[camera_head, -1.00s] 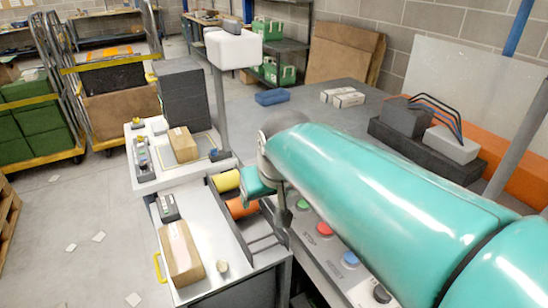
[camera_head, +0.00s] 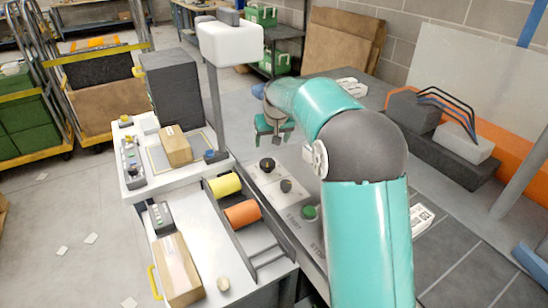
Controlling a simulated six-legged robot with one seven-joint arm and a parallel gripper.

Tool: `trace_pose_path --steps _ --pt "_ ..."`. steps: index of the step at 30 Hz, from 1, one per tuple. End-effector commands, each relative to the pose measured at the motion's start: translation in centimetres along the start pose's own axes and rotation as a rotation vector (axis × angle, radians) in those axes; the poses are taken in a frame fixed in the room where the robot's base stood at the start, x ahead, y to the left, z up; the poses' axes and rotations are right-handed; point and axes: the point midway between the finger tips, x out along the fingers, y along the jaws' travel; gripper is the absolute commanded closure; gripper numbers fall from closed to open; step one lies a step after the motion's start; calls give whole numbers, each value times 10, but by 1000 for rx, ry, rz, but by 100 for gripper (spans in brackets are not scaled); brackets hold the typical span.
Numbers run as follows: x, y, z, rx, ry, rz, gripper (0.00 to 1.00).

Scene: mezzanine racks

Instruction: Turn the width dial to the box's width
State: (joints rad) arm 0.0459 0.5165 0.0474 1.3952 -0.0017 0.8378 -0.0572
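A light panel (camera_head: 272,182) on the counter carries a large black knob (camera_head: 267,165) and a smaller dark knob (camera_head: 286,186). I cannot read which of them is the width dial. My gripper (camera_head: 274,139) points down just beyond the large knob in the picture, with its teal fingers apart and nothing between them. It looks clear of the knob. A brown box (camera_head: 175,146) sits on a framed plate on the white bench. Another brown box (camera_head: 178,268) lies on the nearer tray. Dial markings are too small to read.
Yellow (camera_head: 224,185) and orange (camera_head: 242,213) rolls lie left of the panel. Black cables (camera_head: 440,105) are at right.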

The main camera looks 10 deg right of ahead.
Motion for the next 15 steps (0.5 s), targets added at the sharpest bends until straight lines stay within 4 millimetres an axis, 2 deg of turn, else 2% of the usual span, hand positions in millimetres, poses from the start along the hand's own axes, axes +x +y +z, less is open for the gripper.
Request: trace_pose_path --steps 5,8,15 --pt "13 -4 2 -6 -3 -3 26" --pt "28 -5 3 -7 -4 -4 26" --pt "76 -4 3 -6 -4 -3 26"
